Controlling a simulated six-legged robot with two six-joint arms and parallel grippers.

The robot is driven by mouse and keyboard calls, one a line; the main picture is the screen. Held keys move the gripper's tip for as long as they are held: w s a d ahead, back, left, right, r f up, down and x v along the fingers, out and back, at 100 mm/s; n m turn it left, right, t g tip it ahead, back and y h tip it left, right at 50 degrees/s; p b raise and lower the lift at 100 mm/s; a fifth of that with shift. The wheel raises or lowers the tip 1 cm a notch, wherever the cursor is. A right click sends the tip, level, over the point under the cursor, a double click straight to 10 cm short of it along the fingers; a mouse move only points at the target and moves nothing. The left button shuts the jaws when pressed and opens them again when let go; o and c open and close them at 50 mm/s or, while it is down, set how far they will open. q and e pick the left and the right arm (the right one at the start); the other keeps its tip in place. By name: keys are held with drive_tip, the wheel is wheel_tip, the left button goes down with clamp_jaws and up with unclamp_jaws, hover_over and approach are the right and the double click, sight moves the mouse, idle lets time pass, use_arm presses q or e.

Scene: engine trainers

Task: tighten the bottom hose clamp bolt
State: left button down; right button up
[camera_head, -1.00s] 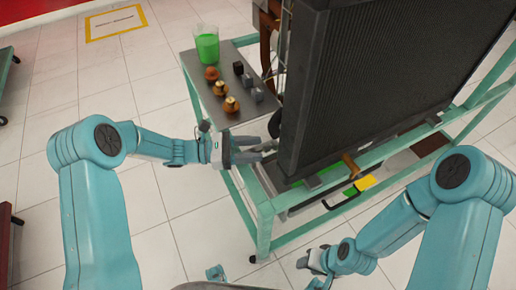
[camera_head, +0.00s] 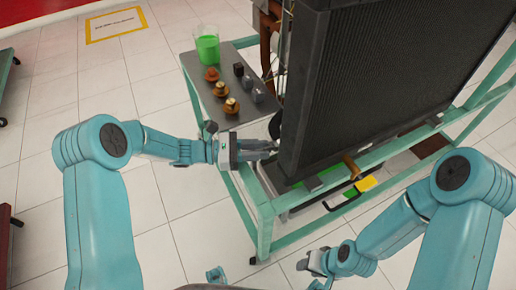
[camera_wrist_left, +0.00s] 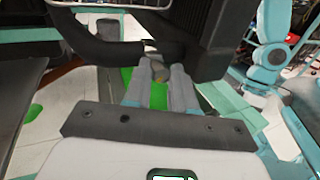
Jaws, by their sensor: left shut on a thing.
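My left gripper (camera_head: 272,148) reaches the lower left edge of the black radiator (camera_head: 385,85). In the left wrist view its two grey fingers (camera_wrist_left: 161,70) are shut on a small brownish bolt head (camera_wrist_left: 159,76), the bottom hose clamp bolt. The black hose (camera_wrist_left: 95,45) runs in from the left just beyond the fingertips. The clamp band is dark and hard to make out at the hose end. My right gripper (camera_head: 312,263) hangs low over the floor, away from the radiator, and its jaws are too small to read.
A grey tray top (camera_head: 221,118) left of the radiator holds a green-filled beaker (camera_head: 207,46), several brass-coloured caps and several dark blocks. The teal frame (camera_head: 264,225) surrounds the radiator's base. A yellow item (camera_head: 366,183) lies lower right.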

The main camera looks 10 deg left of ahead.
use_arm(q)
drive_tip(key=m+y, duration=0.1)
drive_tip(key=m, duration=0.2)
drive_tip(key=shift+r+b, duration=0.1)
drive_tip(key=shift+b, duration=0.2)
drive_tip(key=shift+r+m+t+y+b, duration=0.1)
drive_tip(key=shift+m+t+y+b, duration=0.2)
drive_tip(key=shift+m+y+b, duration=0.65)
drive_tip(key=shift+d+m, duration=0.1)
drive_tip(key=shift+m, duration=0.15)
drive_tip(key=c, duration=1)
unclamp_jaws()
drive_tip(key=shift+s, duration=0.1)
drive_tip(key=p+v, duration=0.3)
drive_tip(key=v, duration=1.3)
drive_tip(key=shift+a, duration=0.25)
